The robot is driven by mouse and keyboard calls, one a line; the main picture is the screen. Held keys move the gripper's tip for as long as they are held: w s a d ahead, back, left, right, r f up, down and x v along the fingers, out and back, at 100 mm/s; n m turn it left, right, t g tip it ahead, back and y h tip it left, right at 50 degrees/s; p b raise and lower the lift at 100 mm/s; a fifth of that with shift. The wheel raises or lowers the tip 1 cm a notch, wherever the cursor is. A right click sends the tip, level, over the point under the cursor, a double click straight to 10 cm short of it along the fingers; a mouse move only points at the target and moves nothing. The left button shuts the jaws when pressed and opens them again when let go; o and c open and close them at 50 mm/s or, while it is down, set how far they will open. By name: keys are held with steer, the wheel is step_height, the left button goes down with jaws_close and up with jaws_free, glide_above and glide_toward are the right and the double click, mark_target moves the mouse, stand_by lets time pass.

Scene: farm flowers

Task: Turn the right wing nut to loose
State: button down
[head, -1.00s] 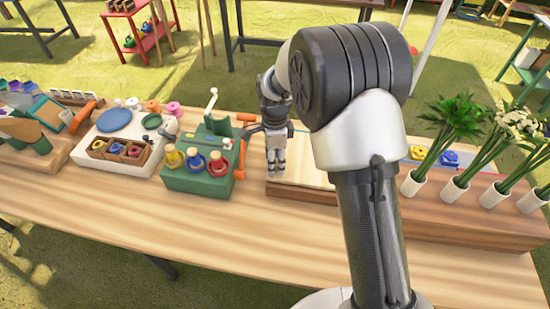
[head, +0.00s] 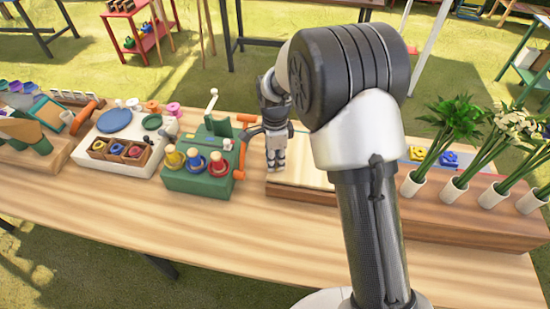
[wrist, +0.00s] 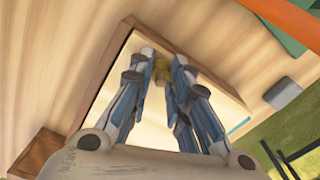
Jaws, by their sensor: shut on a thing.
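My gripper (head: 275,168) points down at the pale board on the right half of the bench. In the wrist view its two fingers (wrist: 161,72) are closed around a small brass-yellow piece, which looks like the wing nut (wrist: 160,66). Only a little of it shows between the fingertips, so its angle cannot be told. It sits over the pale board (wrist: 120,110), which has a brown wooden rim. In the head view the fingers and arm hide the wing nut, and no second one shows beside it.
White vases (head: 452,192) with stems stand at the right. The front strip of the table (head: 200,235) is clear.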

steer(key=n+p, duration=0.3)
steer(key=n, duration=0.2)
steer(key=shift+n, duration=0.3)
steer(key=n+p, duration=0.2)
steer(key=n, duration=0.4)
steer(key=n+p, duration=0.1)
steer(key=n, duration=0.5)
steer(key=shift+n+p, duration=0.3)
steer(key=shift+n, duration=0.1)
steer(key=n+p, duration=0.1)
steer(key=n, duration=0.5)
steer(key=shift+s, duration=0.1)
steer(key=n, duration=0.6)
steer(key=shift+n+p, duration=0.3)
steer(key=n, duration=1.2)
steer(key=shift+n+p, duration=0.3)
steer(key=shift+n, duration=0.1)
steer(key=n, duration=0.6)
